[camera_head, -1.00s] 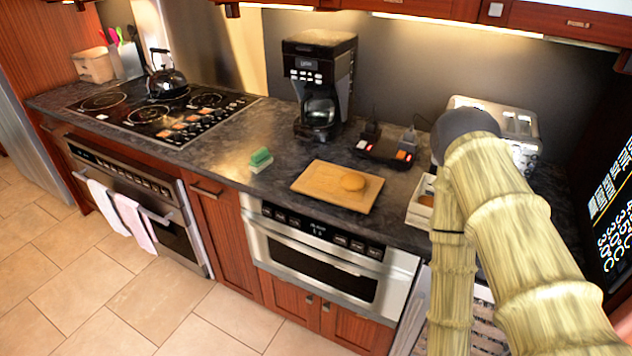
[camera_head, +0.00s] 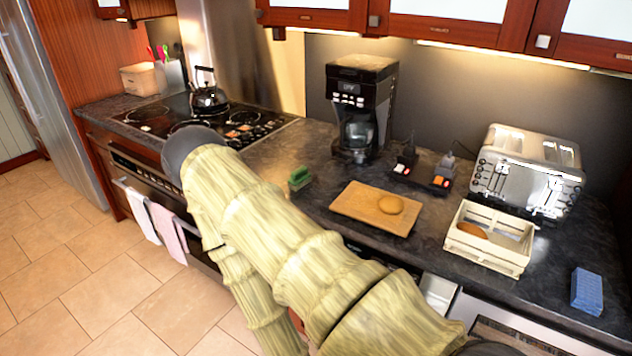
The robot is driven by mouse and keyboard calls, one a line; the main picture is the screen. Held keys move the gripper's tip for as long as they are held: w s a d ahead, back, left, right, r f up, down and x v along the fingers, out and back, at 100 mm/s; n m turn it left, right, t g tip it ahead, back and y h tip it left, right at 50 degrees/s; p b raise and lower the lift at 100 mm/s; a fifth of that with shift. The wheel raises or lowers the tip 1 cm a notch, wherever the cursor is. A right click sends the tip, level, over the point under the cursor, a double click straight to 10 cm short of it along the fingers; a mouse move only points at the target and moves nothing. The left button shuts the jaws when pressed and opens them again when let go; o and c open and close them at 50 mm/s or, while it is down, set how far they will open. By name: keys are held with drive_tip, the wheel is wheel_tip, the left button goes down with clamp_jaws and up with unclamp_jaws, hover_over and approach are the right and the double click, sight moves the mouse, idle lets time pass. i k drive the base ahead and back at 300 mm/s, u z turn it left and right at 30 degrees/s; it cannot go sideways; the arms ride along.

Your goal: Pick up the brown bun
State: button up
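The brown bun (camera_head: 390,204) is round and lies on the right part of a wooden cutting board (camera_head: 352,199) on the dark countertop. Nothing touches the bun from above. My arm, in a pale bamboo-like covering, crosses the lower middle of the view, with its elbow in front of the stove. My gripper is not visible in the head view, so its state cannot be seen.
A white crate (camera_head: 459,246) holding a brown item (camera_head: 472,230) stands right of the board, with a toaster (camera_head: 528,172) behind. A coffee maker (camera_head: 360,108) stands behind the board. A green sponge (camera_head: 300,176) is left; a blue block (camera_head: 587,291) is far right.

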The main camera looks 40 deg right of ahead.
sight(390, 204)
drive_tip(key=u, duration=0.35)
drive_tip(key=i, duration=1.75)
drive_tip(key=z, duration=2.95)
